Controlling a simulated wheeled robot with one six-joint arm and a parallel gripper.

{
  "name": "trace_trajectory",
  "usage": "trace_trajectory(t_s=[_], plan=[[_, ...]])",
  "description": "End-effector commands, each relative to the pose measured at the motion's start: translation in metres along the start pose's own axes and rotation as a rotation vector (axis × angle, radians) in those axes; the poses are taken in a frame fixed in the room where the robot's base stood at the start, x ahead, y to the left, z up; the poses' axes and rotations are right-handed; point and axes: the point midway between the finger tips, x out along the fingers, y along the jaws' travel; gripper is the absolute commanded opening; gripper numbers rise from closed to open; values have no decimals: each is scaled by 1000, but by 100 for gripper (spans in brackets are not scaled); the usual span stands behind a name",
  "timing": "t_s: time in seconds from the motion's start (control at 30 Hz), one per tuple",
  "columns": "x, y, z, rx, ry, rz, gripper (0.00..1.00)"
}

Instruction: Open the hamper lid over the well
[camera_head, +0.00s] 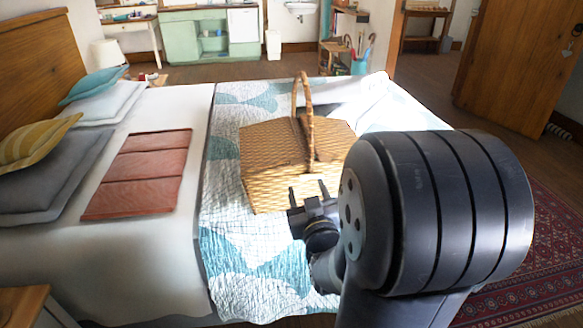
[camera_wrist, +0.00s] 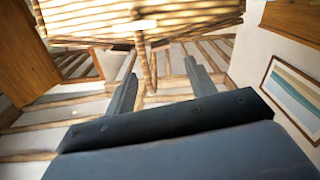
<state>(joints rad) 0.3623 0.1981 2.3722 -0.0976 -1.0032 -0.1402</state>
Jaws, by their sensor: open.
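A woven wicker hamper (camera_head: 270,190) stands on the quilt-covered end of the bed, with a tall arched handle (camera_head: 308,115) across it. Its wicker lid (camera_head: 265,142) looks shut on the side left of the handle. The right side is partly hidden behind my arm, and I see no well inside. My gripper (camera_head: 308,190) is open with nothing between its fingers, in front of the hamper's near wall. In the wrist view, wicker (camera_wrist: 100,20) fills the top, beyond the fingertips. A narrow wicker strip shows between the fingers, apparently beyond them; contact cannot be told.
The bed holds pillows (camera_head: 40,160) and a folded red-brown cloth (camera_head: 145,170) to the left. The patterned quilt (camera_head: 250,270) is clear in front of the hamper. A wooden door (camera_head: 520,60) and a red rug (camera_head: 535,235) are at the right.

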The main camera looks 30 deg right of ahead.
Motion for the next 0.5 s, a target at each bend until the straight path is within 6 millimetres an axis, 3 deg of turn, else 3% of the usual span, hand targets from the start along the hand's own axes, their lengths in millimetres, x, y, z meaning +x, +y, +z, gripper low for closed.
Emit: trace_trajectory(t_s=[0.3,0.5], plan=[[59,0,0,1,-2,0,53],[82,0,0,1,-1,-1,53]])
